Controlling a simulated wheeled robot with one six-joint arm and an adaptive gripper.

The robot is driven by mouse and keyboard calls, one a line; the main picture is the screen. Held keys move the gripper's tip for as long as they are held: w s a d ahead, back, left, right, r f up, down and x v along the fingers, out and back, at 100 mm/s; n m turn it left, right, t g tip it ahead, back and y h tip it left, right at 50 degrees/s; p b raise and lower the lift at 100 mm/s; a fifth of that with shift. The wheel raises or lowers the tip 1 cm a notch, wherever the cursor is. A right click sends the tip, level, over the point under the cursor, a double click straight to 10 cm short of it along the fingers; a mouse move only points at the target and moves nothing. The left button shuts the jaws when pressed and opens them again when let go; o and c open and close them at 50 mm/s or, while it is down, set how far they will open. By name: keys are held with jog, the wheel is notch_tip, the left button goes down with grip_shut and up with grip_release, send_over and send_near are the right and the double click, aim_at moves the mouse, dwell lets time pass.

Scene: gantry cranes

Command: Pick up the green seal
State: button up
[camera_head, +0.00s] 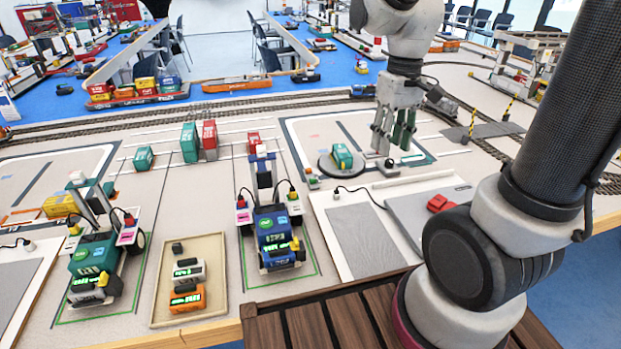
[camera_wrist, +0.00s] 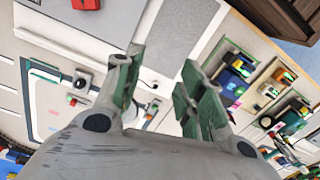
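My gripper (camera_head: 393,143) points down above the board, beside a round dark turntable (camera_head: 327,168). In the wrist view its green-padded fingers (camera_wrist: 162,65) stand apart with nothing between them. A small green block with a yellow mark (camera_head: 342,156) sits on the turntable, just left of the fingers. I cannot tell whether this block is the green seal; no other small green piece stands out as one. A red piece (camera_head: 440,203) lies on a grey plate (camera_head: 408,214) to the lower right; it also shows at the wrist view's top edge (camera_wrist: 85,4).
A black-knobbed control (camera_head: 389,163) stands just below the fingers. Green (camera_head: 189,143) and red (camera_head: 209,140) containers stand to the left. Two gantry cranes (camera_head: 265,205) (camera_head: 95,245) straddle vehicles. A beige tray (camera_head: 214,247) holds small blocks. The grey panel (camera_head: 358,240) is bare.

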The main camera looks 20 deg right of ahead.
jog(key=w+a+f+n+g, duration=0.1)
jog(key=w+a+f+n, duration=0.3)
jog(key=w+f, duration=0.4)
jog(key=w+a+f+n, duration=0.4)
jog(key=w+f+n, duration=0.1)
jog(key=w+f, duration=0.3)
jog(key=n+t+y, duration=0.1)
jog(key=n, duration=0.3)
send_near(313, 179)
jog(key=shift+s+a+f, duration=0.15)
jog(key=shift+s+f, duration=0.15)
jog(key=shift+s, duration=0.2)
jog(key=shift+w+a+n, duration=0.1)
jog(key=shift+w+n, duration=0.15)
jog(key=shift+n, duration=0.95)
jog(key=shift+f, duration=0.25)
jog(key=f, duration=0.7)
jog(key=shift+w+a+f, duration=0.1)
jog(key=shift+a+f, duration=0.1)
jog(key=shift+a, duration=0.05)
jog(key=shift+c, duration=0.4)
jog(key=c, duration=0.7)
